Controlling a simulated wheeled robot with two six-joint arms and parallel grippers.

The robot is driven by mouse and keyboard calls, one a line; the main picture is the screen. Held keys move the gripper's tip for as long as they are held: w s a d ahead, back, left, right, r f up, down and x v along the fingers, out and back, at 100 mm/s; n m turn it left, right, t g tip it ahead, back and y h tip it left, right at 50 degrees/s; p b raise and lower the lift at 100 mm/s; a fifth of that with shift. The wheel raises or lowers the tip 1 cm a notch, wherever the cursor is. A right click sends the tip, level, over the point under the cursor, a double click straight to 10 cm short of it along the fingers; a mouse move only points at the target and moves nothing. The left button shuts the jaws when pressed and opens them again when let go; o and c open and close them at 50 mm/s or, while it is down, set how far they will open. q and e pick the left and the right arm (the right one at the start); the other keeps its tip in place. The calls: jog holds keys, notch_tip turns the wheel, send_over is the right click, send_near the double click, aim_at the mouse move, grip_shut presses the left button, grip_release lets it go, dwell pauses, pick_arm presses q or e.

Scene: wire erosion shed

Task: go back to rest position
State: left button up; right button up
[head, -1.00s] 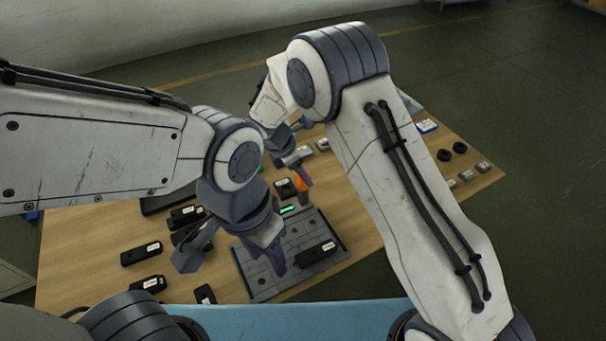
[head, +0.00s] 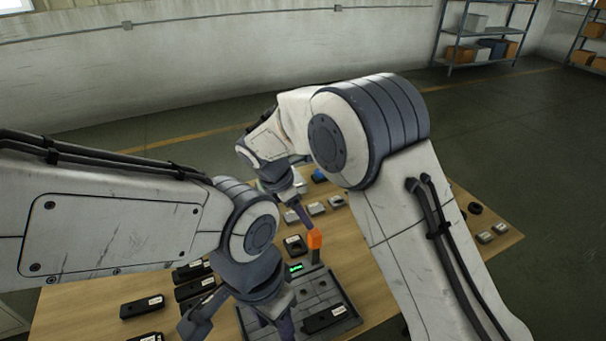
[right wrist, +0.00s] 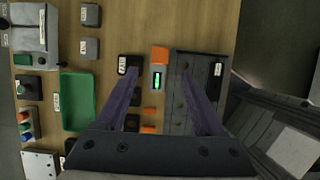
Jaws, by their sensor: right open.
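My right gripper (head: 303,213) hangs over the table, left of my bent right arm. In the right wrist view its two purple fingers (right wrist: 160,74) stand apart with nothing held. Below and between them, an orange-topped block with a green-lit display (right wrist: 157,78) sits at the edge of a dark fixture plate (right wrist: 178,120). In the head view the orange block (head: 315,240) stands at the plate's back edge, just beyond the right fingertips. My left gripper (head: 270,318) points down at the plate's left side; its fingertips are cut off or overlapped, so its opening is unclear.
Several black labelled boxes (head: 142,306) lie on the wooden table (head: 80,311) at left. A green tray (right wrist: 77,100) and grey blocks (right wrist: 90,15) show in the wrist view. Shelves (head: 485,45) stand far back. Open floor lies right of the table.

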jog(key=shift+s, duration=0.1)
jog(key=s+d+r+m+y, duration=0.1)
jog(key=s+m, duration=0.4)
jog(key=s, duration=0.5)
jog(key=s+d+r+m+g+y, duration=0.1)
jog(key=s+m, duration=0.4)
jog(key=s, duration=0.5)
jog(key=s+d+r+m+g+y, duration=0.1)
jog(key=s+d+r+m+y, duration=0.2)
jog(key=s, duration=0.6)
notch_tip(320, 180, up, 2)
jog(key=d+m, duration=0.1)
jog(key=m, duration=0.2)
jog(key=shift+s+d, duration=0.25)
jog(key=shift+s, duration=0.15)
